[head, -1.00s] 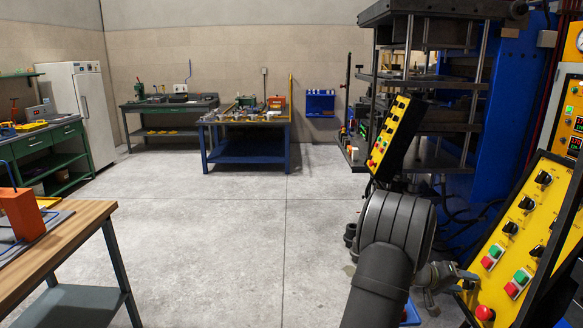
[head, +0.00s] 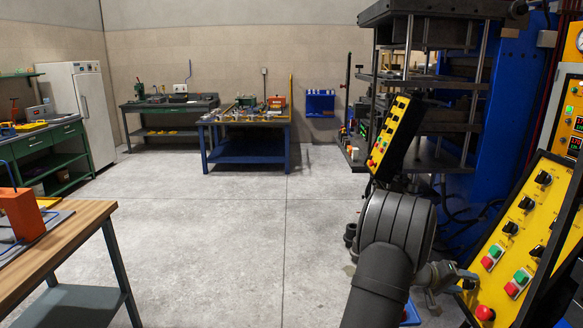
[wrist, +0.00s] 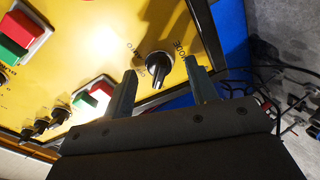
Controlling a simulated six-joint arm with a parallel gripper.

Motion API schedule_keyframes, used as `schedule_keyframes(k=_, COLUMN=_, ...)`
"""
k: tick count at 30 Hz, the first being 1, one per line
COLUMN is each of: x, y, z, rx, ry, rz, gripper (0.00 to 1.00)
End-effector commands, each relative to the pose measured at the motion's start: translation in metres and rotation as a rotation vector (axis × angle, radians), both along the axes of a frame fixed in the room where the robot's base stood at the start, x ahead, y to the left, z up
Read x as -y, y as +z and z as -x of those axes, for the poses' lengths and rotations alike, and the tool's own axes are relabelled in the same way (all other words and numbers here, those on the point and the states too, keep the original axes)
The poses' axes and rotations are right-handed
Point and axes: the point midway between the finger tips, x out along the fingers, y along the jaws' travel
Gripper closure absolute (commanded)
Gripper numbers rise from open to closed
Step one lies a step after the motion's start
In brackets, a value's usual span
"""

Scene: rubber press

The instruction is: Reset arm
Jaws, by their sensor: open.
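My gripper (wrist: 160,92) is open in the wrist view, with its two fingers apart and nothing held. A black mode knob (wrist: 159,66) on the yellow control panel (wrist: 105,35) shows between and beyond the fingertips; I cannot tell whether they touch it. In the head view my gripper (head: 462,280) is small and partly hidden, at the left edge of the sloped yellow control panel (head: 527,228) at the lower right. My dark arm comes up from the bottom.
The press (head: 430,90) with steel columns stands behind my arm. A second yellow button panel (head: 388,137) hangs close above it. A wooden-topped bench (head: 70,240) is at the lower left, and a blue table (head: 245,150) stands further back. The grey floor (head: 230,250) between is clear.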

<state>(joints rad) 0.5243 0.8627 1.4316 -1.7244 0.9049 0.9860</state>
Motion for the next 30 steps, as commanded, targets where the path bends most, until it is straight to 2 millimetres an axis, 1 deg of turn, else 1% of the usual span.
schedule_keyframes(k=30, x=0.0003, y=0.0001, z=0.0000, rx=-0.708, ry=0.257, rz=0.000, gripper=0.47)
